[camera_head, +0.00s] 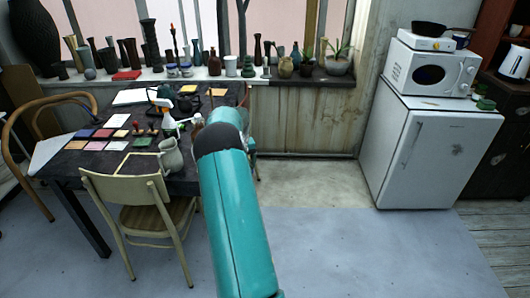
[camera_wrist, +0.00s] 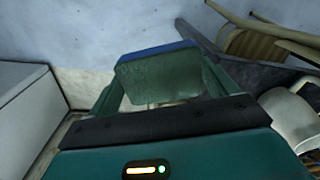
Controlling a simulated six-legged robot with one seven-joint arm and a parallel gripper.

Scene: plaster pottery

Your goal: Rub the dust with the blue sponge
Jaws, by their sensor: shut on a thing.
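My gripper (camera_wrist: 158,85) is in the wrist view, with its two green fingers on either side of a sponge (camera_wrist: 160,78). The sponge has a blue strip along its far edge and a dull green face towards the camera. The gripper is shut on it and holds it clear of the surfaces around. In the head view my teal arm reaches forward past the right side of the table, and the arm mostly hides the gripper and the sponge.
A dark table (camera_head: 72,164) with colored tiles, bottles and a pitcher (camera_head: 171,156) stands left of my arm. A wooden chair (camera_head: 130,190) is at its front. A windowsill (camera_head: 290,81) holds several vases. A white fridge (camera_head: 430,150) stands right, with free floor (camera_head: 330,240) between.

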